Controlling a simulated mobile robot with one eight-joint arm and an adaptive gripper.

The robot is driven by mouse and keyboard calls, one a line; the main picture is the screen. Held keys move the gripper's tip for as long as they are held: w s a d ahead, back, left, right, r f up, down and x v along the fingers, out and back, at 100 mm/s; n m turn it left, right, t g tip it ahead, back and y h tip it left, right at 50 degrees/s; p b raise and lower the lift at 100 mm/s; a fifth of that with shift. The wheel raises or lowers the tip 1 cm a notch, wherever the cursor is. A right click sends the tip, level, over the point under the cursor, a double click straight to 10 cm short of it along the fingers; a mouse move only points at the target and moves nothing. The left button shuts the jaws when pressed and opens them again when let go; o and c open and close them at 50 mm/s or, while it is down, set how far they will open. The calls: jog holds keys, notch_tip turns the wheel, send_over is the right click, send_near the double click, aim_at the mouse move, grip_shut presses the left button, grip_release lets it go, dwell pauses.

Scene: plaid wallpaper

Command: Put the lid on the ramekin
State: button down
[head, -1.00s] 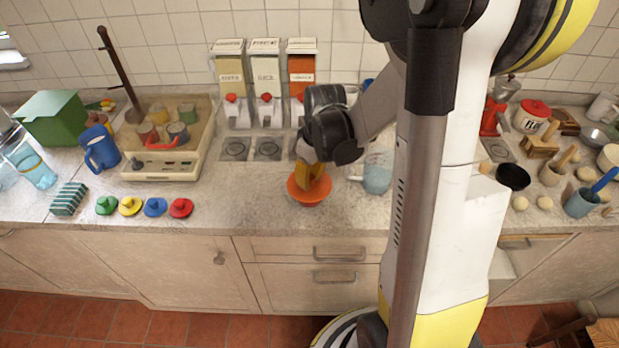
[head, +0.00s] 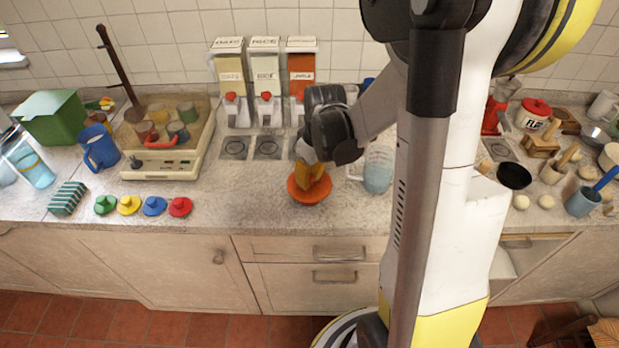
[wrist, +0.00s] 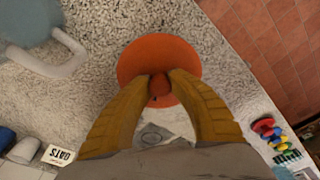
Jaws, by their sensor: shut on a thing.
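An orange round lid (wrist: 188,58) with a small knob (wrist: 160,85) shows in the wrist view. My gripper (wrist: 160,82) has its two yellow fingers shut on that knob, one on each side. In the head view my gripper (head: 314,186) points down into the orange shape (head: 298,197) near the counter's front, at the middle. I cannot make out a separate ramekin; if it is under the orange disc, it is hidden. I cannot tell whether the lid rests on anything.
A clear jug (head: 378,172) stands close on the right. Three dispensers (head: 264,75) stand behind. Small coloured lids, such as the red one (head: 180,207), lie at the left with a striped sponge (head: 67,198). The counter between them and my gripper is clear.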

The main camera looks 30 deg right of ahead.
jog(key=shift+f+b, duration=0.25)
jog(key=shift+b, duration=0.05)
dwell(0.5)
jog(key=c, duration=1.2)
grip_release()
jog(key=shift+s, duration=0.1)
jog(key=shift+r, duration=0.1)
jog(key=r, duration=0.4)
jog(key=s+r, duration=0.1)
jog(key=r, duration=0.7)
jog(key=shift+s+d, duration=0.25)
jog(key=shift+s, duration=0.1)
jog(key=shift+f, duration=0.1)
